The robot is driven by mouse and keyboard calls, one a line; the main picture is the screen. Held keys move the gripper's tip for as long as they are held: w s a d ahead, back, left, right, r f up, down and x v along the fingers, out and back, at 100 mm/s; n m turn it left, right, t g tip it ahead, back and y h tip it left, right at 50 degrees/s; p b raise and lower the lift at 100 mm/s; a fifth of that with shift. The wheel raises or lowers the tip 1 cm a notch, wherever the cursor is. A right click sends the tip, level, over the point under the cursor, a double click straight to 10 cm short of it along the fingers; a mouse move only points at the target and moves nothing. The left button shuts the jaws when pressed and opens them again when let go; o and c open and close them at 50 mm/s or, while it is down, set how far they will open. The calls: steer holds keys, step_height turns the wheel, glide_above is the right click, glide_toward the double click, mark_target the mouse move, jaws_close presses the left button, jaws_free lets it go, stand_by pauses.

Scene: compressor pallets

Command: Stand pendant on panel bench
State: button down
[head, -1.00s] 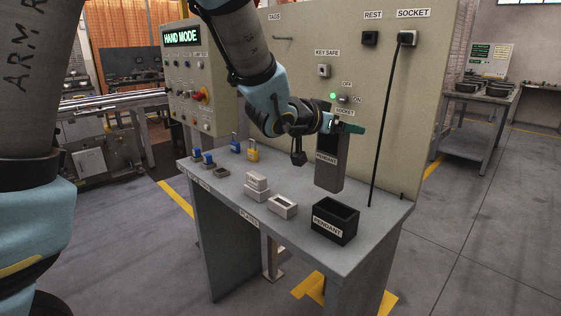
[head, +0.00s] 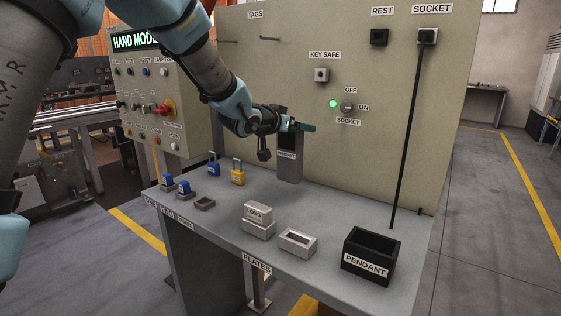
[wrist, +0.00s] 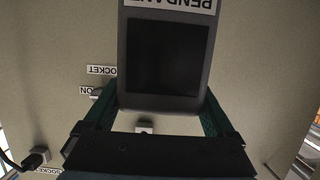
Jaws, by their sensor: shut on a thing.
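The pendant (head: 289,163) is a grey upright box with a dark screen and a PENDANT label. My gripper (head: 297,127) is shut on its upper part and holds it upright near the panel, over the back of the bench (head: 223,222). I cannot tell whether its lower end touches the bench top. In the wrist view the pendant (wrist: 165,103) sits between the two green fingers, its label upside down. The open black holder labelled PENDANT (head: 370,256) stands at the bench's front right, apart from the pendant.
White blocks (head: 258,219) and a hollow white holder (head: 297,242) stand along the front. Blue and yellow padlocks (head: 238,172) stand at the left. A black cable (head: 407,130) hangs from the SOCKET outlet. The panel (head: 355,150) rises behind. Bench space right of the pendant is clear.

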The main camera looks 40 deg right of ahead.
mark_target(290, 152)
step_height(290, 152, down, 6)
steer(key=shift+p, duration=0.35)
steer(key=shift+f, duration=0.1)
steer(key=shift+f, duration=0.15)
jaws_free()
